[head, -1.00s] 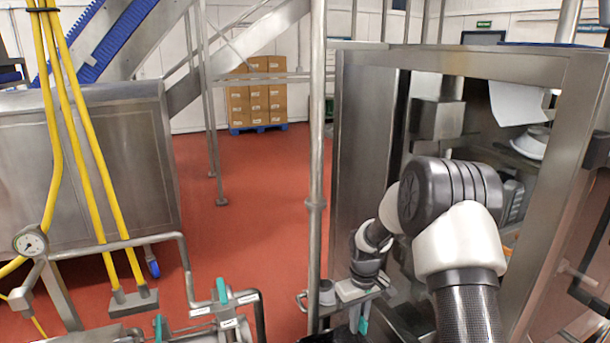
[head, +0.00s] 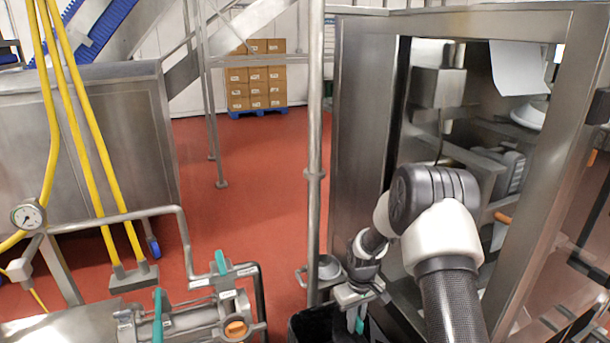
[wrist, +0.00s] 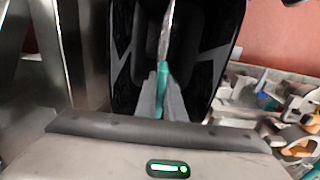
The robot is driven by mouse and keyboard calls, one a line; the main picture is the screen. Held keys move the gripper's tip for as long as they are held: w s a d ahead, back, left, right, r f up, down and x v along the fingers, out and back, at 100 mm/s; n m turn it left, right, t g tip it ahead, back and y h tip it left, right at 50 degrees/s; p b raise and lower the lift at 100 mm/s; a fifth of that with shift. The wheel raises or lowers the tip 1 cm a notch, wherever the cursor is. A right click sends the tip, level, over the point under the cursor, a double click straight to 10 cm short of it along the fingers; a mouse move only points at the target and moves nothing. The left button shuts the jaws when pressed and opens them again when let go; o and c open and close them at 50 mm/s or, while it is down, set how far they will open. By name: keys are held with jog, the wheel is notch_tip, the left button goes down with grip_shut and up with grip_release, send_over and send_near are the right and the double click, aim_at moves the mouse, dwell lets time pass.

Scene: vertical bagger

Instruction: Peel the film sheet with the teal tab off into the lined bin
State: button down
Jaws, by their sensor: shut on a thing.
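My gripper (head: 355,321) points down at the lower middle of the head view, outside the machine frame, above the black-lined bin (head: 303,326). It is shut on the teal tab (head: 361,326). In the wrist view the teal tab (wrist: 162,76) sits between my fingers, and a thin, pale strip of the film sheet (wrist: 167,32) shows edge-on beyond it. The bin's black liner (wrist: 213,72) fills the background behind the fingers there. How far down the film hangs is hidden.
The steel machine frame (head: 362,150) stands right beside my arm. A white sheet (head: 517,68) hangs inside it. A steel post (head: 314,200) rises left of my gripper. Pipework with teal handles (head: 220,262) fills the lower left. Red floor lies open beyond.

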jog(key=c, duration=1.8)
grip_release()
jog(key=shift+o, duration=0.2)
notch_tip(320, 180, up, 17)
jog(key=shift+r, duration=0.2)
